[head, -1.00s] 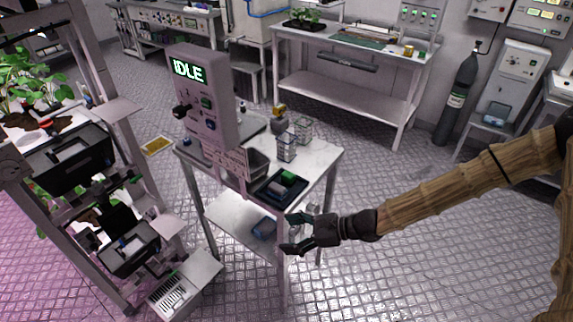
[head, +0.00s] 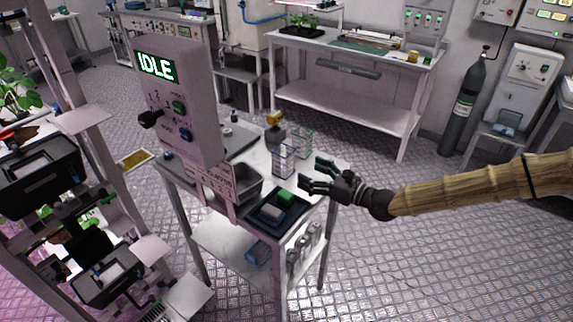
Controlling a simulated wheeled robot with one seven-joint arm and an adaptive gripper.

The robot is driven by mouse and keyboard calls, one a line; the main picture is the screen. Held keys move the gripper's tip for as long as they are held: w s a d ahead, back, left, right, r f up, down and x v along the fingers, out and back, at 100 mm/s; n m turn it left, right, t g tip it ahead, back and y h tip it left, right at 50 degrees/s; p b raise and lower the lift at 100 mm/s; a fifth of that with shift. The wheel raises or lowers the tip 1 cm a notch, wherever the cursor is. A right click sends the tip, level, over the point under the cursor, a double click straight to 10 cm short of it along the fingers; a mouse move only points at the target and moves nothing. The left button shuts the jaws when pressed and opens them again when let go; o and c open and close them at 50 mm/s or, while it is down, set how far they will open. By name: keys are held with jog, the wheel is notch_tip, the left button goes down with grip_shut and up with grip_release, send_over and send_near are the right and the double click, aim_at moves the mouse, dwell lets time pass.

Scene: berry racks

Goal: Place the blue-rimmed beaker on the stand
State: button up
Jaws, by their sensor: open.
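The blue-rimmed beaker (head: 284,161) is clear and stands upright on the white table (head: 330,168). A similar clear beaker with a green rim (head: 303,143) stands just behind it to the right. My gripper (head: 309,177) is open and empty, to the right of the blue-rimmed beaker and apart from it, with its fingers pointing left. A flat grey plate (head: 236,142) lies on the table behind the control box; I cannot tell whether this is the stand.
A tall control box (head: 178,100) reading IDLE blocks the table's left side. A grey bin (head: 243,186) and a black tray (head: 263,220) with small blocks sit at the front. A yellow-topped device (head: 275,126) stands behind the beakers.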

aim_at(291, 162)
jog(key=shift+w+a+r, duration=0.1)
jog(key=shift+w+a, duration=0.3)
jog(key=p+x, duration=0.1)
jog(key=x, duration=0.2)
jog(key=shift+w+a, duration=0.1)
jog(key=shift+w, duration=0.2)
jog(key=shift+p+x, duration=0.4)
jog(key=shift+x, duration=0.45)
jog(key=shift+p+x, duration=0.8)
jog(key=shift+x, duration=1.4)
jog(key=shift+s+a, duration=0.1)
jog(key=c, duration=1.1)
jog(key=shift+r, duration=0.1)
